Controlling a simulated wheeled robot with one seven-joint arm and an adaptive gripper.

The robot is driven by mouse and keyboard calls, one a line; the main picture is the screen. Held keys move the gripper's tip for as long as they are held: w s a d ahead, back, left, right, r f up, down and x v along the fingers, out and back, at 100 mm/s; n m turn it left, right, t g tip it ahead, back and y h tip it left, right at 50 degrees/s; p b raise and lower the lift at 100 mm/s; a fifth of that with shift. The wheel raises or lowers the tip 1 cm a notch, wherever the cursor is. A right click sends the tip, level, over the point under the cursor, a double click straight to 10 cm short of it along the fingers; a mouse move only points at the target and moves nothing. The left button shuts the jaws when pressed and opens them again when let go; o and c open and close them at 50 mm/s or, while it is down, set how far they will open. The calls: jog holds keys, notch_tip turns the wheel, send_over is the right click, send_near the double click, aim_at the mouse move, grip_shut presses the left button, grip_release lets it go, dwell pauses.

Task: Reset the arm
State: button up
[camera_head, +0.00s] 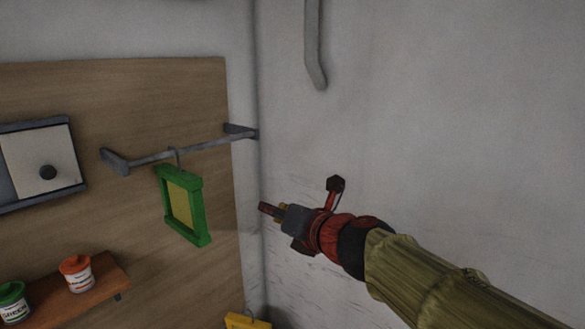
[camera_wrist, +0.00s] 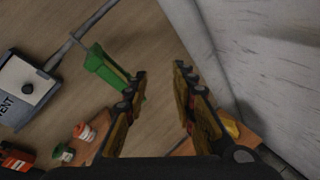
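My arm comes in from the lower right in the head view, and my gripper (camera_head: 268,210) points left, in front of the white wall and just right of the green frame. In the wrist view my gripper (camera_wrist: 160,74) has its two fingers spread apart, with only the wooden panel seen between them. It is open and empty. The green frame (camera_head: 196,222) with a yellowish screen hangs by a hook from the grey rail (camera_head: 200,146). It also shows in the wrist view (camera_wrist: 102,66), partly hidden behind the left finger.
A wooden panel (camera_head: 120,95) carries a grey and white box (camera_head: 42,160) with a dark knob. A yellow frame (camera_head: 243,321) shows at the bottom. A grey pipe (camera_head: 314,45) runs down the wall.

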jog(key=s+d+f+m+g+h+b, duration=0.1)
jog(key=s+d+f+m+h+b, duration=0.3)
jog(key=d+f+m, duration=0.55)
jog(key=s+d+f+m+h+b, duration=0.2)
jog(key=d+f+m+h, duration=0.4)
jog(key=d+m, duration=0.55)
jog(key=s+f+m+g+b, duration=0.2)
jog(key=s+f+m+b, duration=0.3)
jog(key=f, duration=0.6)
jog(key=s+d+f+m+g+y+b, duration=0.1)
jog(key=s+f+m+b, duration=0.3)
jog(key=s+f+b, duration=0.4)
jog(key=s+f+m+g+y+b, duration=0.1)
jog(key=s+f+m+g+b, duration=0.2)
jog(key=f, duration=1.1)
jog(key=s+m+b, duration=0.2)
jog(key=s+b, duration=0.2)
jog(key=s, duration=0.2)
jog(key=shift+d+m, duration=0.2)
jog(key=shift+m, duration=0.1)
jog(key=shift+s+f, duration=0.1)
